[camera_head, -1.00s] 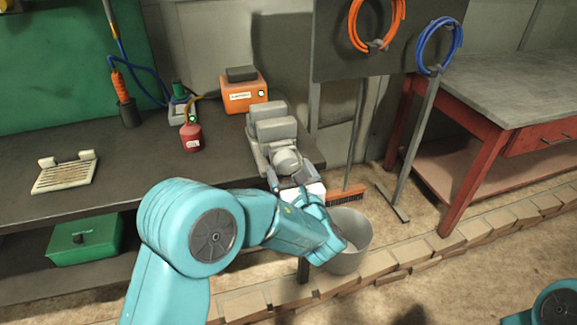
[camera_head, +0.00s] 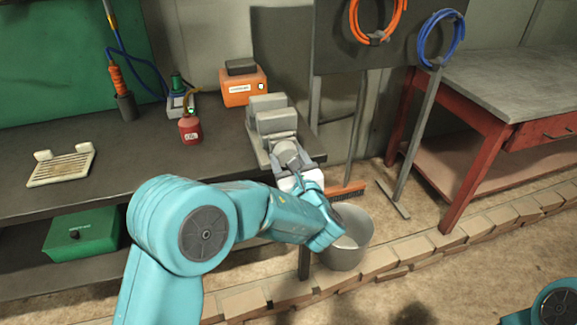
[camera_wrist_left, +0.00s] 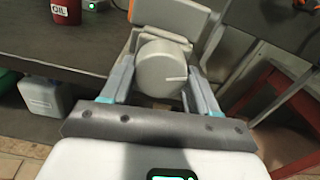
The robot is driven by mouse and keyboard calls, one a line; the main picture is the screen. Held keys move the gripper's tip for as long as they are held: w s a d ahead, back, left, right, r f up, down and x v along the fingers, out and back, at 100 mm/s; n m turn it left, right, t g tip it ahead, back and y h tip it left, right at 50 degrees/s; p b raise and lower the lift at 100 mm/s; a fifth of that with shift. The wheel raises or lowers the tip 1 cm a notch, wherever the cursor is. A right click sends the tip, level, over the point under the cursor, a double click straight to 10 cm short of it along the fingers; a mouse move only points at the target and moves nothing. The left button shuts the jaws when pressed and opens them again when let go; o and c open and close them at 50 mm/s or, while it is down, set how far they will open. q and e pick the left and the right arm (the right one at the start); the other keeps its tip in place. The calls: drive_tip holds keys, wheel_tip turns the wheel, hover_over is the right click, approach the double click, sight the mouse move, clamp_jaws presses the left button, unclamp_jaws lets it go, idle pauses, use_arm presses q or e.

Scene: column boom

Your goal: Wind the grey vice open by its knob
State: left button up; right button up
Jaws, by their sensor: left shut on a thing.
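The grey vice (camera_head: 273,121) sits at the right end of the dark workbench. Its round knob (camera_head: 288,153) faces toward me at the bench's edge. In the left wrist view the knob (camera_wrist_left: 163,66) is a grey disc with a pale line on its face, pointing right. My left gripper (camera_head: 292,165) is shut on the knob. In the left wrist view its fingers (camera_wrist_left: 155,80) stand on either side of the knob. Part of the vice is hidden behind the knob there. My right gripper is not in view; only a bit of my teal arm shows at the lower right.
A red oil can (camera_head: 190,130) and an orange box (camera_head: 243,88) stand on the workbench (camera_head: 130,170) left of the vice. A grey bucket (camera_head: 348,238) and an orange broom (camera_head: 347,190) are below right. A red table (camera_head: 500,90) stands farther right.

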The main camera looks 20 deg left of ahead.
use_arm(q)
drive_tip(key=o, duration=1)
drive_tip(key=shift+o, duration=0.2)
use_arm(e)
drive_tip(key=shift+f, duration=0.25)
use_arm(q)
drive_tip(key=v, duration=1.6)
drive_tip(key=shift+d+b, duration=0.15)
drive_tip(key=shift+b, duration=0.2)
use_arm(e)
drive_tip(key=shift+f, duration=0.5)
use_arm(q)
drive_tip(key=shift+s, duration=0.15)
